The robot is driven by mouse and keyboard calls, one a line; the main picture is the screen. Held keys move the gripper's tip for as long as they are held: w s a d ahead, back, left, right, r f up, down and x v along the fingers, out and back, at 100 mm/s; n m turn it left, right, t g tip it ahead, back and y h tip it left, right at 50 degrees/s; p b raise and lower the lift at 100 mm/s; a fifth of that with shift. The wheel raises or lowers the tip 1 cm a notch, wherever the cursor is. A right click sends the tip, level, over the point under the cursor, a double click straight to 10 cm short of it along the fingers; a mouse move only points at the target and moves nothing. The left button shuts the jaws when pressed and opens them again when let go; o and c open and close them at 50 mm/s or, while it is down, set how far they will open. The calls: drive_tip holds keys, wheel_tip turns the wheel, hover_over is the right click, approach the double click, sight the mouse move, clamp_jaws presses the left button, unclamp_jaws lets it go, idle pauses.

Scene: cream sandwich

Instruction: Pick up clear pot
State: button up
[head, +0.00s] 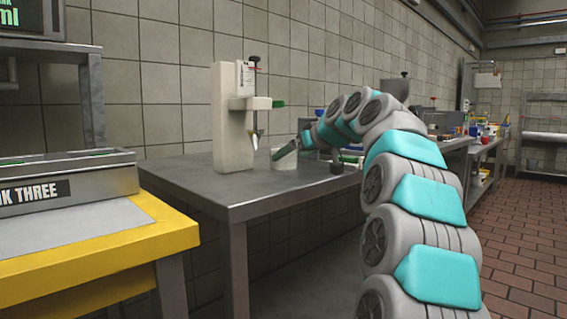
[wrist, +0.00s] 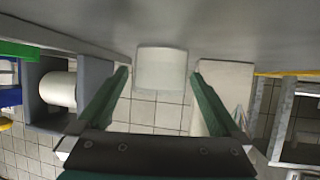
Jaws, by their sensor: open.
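The clear pot (head: 284,160), a small whitish cup, stands upright on the grey metal table (head: 230,190), just right of a white dispenser. In the wrist view, where the scene looks inverted, the pot (wrist: 160,68) appears between the fingertips. My gripper (head: 286,150) is open, with its dark green fingers at the pot in the head view. In the wrist view my gripper (wrist: 160,76) has one finger on each side of the pot, with a gap showing on both sides. Part of the pot is hidden behind a finger in the head view.
The white dispenser (head: 230,118) with a nozzle stands close left of the pot; it also shows in the wrist view (wrist: 228,85). A grey holder (wrist: 40,100) with a white cylinder (wrist: 57,88) lies on the other side. A yellow-edged counter (head: 130,245) is at front left. The table's front is clear.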

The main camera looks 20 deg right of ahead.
drive_tip(key=x, duration=0.3)
drive_tip(key=shift+w+a+f, duration=0.15)
drive_tip(key=shift+w+f, duration=0.05)
drive_tip(key=shift+f, duration=0.05)
drive_tip(key=shift+c, duration=0.2)
drive_tip(key=c, duration=1.2)
